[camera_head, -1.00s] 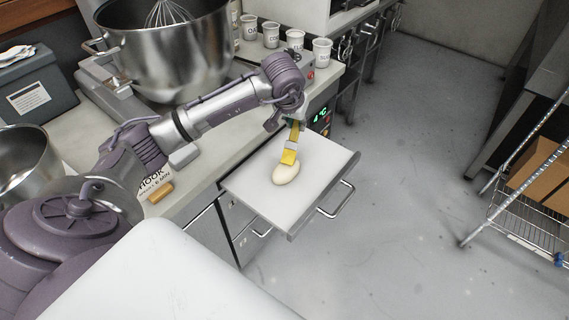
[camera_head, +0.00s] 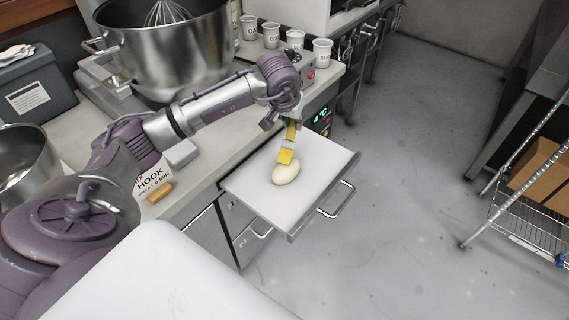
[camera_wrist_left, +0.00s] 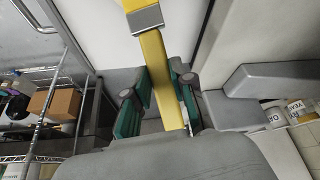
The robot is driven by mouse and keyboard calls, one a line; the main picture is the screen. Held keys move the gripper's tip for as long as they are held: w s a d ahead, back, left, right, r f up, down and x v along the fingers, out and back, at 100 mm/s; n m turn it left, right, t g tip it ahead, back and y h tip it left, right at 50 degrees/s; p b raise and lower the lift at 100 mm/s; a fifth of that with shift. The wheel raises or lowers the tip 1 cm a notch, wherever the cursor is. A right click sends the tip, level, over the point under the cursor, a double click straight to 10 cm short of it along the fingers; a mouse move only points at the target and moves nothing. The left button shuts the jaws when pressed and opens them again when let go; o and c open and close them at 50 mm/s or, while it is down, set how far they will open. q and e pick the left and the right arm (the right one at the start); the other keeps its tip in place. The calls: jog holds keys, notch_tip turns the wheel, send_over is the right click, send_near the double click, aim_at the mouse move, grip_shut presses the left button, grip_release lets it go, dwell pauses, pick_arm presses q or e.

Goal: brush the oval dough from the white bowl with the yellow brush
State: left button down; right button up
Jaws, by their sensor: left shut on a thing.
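The oval dough (camera_head: 286,174) is pale and smooth and lies on a white board-like surface (camera_head: 258,190) on a pulled-out drawer. My left gripper (camera_head: 292,121) is shut on the yellow brush (camera_head: 286,156), which hangs down above the board. The brush's lower end is at the dough's upper edge in the head view; I cannot tell if it touches. In the left wrist view the yellow handle (camera_wrist_left: 163,80) runs between the green-padded fingers (camera_wrist_left: 158,103). I cannot make out a white bowl. My right gripper is not in view.
A large steel mixer bowl (camera_head: 170,50) with a whisk stands on the counter behind my left arm. Several white cups (camera_head: 321,52) line the counter's back. A wire rack (camera_head: 530,228) with a cardboard box stands at right. The floor between is clear.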

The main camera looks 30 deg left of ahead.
pick_arm(q)
jog(key=shift+w+d, duration=0.15)
jog(key=shift+d, duration=0.5)
jog(key=shift+a, duration=0.1)
jog(key=shift+s+a+b, duration=0.2)
jog(key=shift+a+b, duration=0.15)
jog(key=shift+a, duration=0.55)
jog(key=shift+b, duration=0.3)
dwell(1.4)
